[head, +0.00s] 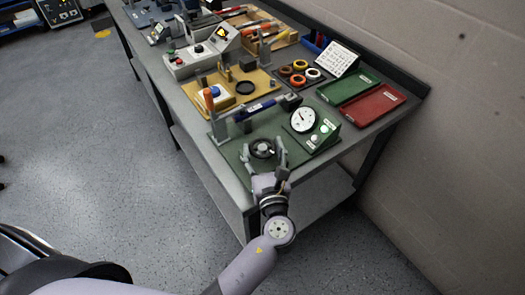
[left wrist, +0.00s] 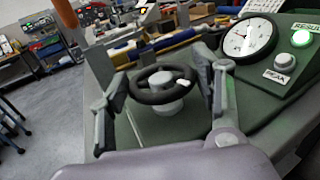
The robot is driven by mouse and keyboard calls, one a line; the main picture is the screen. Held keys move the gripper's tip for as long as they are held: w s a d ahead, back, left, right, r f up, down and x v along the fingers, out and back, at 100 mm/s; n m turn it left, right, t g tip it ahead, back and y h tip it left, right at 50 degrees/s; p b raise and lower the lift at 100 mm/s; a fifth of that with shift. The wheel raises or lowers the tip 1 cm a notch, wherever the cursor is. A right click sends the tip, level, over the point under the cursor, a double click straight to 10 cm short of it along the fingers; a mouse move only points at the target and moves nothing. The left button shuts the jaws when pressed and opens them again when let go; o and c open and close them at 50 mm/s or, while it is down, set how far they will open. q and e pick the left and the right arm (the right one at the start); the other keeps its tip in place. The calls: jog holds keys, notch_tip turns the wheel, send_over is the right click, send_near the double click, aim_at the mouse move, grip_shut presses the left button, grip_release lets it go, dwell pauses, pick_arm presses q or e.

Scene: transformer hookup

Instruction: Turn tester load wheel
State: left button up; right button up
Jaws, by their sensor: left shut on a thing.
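The load wheel (head: 262,148) is a small black ring with a light hub, on the green tester base (head: 232,150) at the near end of the bench. In the left wrist view the wheel (left wrist: 161,86) is level, with a small white mark on its right rim. My left gripper (head: 263,157) is shut on the wheel, one finger on each side of it; in the wrist view the exact contact is hard to see.
Green (head: 348,87) and red (head: 374,104) trays lie at the right by the wall. A tan fixture board (head: 235,93) sits farther back.

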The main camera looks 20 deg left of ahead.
pick_arm(q)
jog(key=shift+n+g+y, duration=0.3)
jog(key=shift+n+y, duration=0.1)
jog(key=shift+y, duration=0.2)
jog(key=o, duration=1.2)
jog(key=shift+w, duration=0.1)
jog(key=shift+c, duration=0.2)
jog(key=v, duration=1.2)
